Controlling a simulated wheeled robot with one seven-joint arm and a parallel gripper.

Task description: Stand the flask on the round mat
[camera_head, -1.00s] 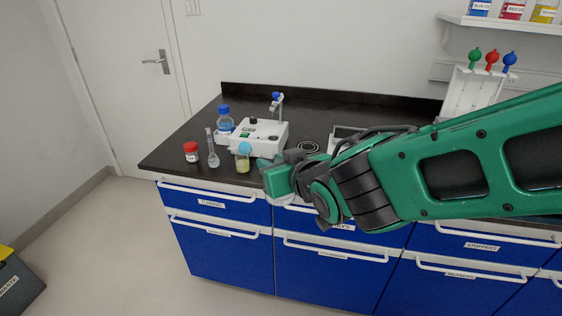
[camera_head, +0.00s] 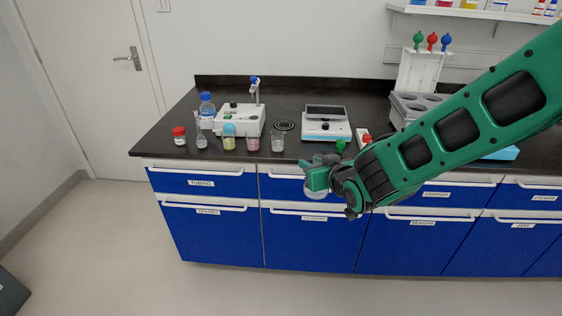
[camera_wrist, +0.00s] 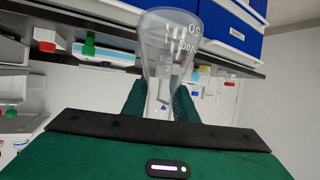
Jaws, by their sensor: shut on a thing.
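My gripper (camera_head: 316,178) is out in front of the bench's front edge, near drawer height. It is shut on a clear glass flask (camera_wrist: 170,42). In the wrist view the flask shows white markings and widens away from the fingers; its narrow part lies between them. In the head view only a pale bit of the flask (camera_head: 315,193) shows below the gripper. The round mat (camera_head: 284,125), dark with a ring pattern, lies bare on the black bench top, between the white stirrer and the balance. The gripper is apart from it, nearer and lower.
A clear beaker (camera_head: 277,143) stands in front of the mat, with pink (camera_head: 253,144) and yellow (camera_head: 229,143) vessels to its left. The stirrer (camera_head: 240,120) is left of the mat, the balance (camera_head: 326,127) right. A grey rack (camera_head: 413,104) stands farther right.

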